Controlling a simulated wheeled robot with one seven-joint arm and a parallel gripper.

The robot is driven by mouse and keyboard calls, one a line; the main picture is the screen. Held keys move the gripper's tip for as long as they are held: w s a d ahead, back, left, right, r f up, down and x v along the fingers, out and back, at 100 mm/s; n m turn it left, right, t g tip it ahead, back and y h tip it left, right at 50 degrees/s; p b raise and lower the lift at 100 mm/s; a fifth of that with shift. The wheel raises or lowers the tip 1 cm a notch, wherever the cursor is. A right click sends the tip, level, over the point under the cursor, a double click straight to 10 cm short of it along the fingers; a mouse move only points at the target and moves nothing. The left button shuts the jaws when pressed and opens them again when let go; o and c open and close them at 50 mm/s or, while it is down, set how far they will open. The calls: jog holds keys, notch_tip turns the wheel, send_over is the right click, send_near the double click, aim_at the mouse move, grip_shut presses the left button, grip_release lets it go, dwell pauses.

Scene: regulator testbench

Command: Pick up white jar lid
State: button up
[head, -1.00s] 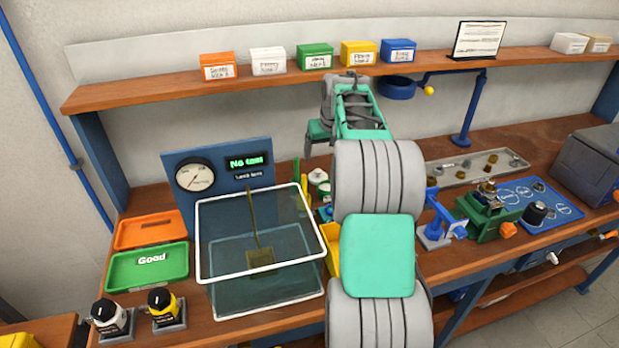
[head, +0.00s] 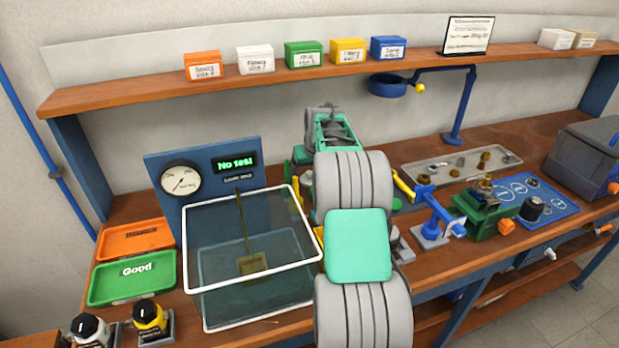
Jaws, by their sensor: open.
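My gripper (head: 301,155) is low over the back middle of the bench, mostly hidden behind my own arm. Only a green part of it shows at the arm's left side; it is open. I cannot make out the white jar lid for certain. A small pale edge of a jar (head: 307,178) shows just left of my arm, close to the gripper, and the rest of that spot is covered. I cannot tell whether the gripper touches anything.
A clear water tank (head: 207,307) with a white rim stands just left of my arm. A gauge panel (head: 197,205) is behind it. To the right are a blue stand (head: 432,232), a green vise (head: 484,207) and a grey parts tray (head: 420,180). A shelf (head: 130,93) runs above.

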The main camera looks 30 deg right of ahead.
jog(key=shift+c, duration=0.4)
jog(key=c, duration=1.1)
jog(key=shift+c, duration=0.2)
jog(key=shift+r, duration=0.15)
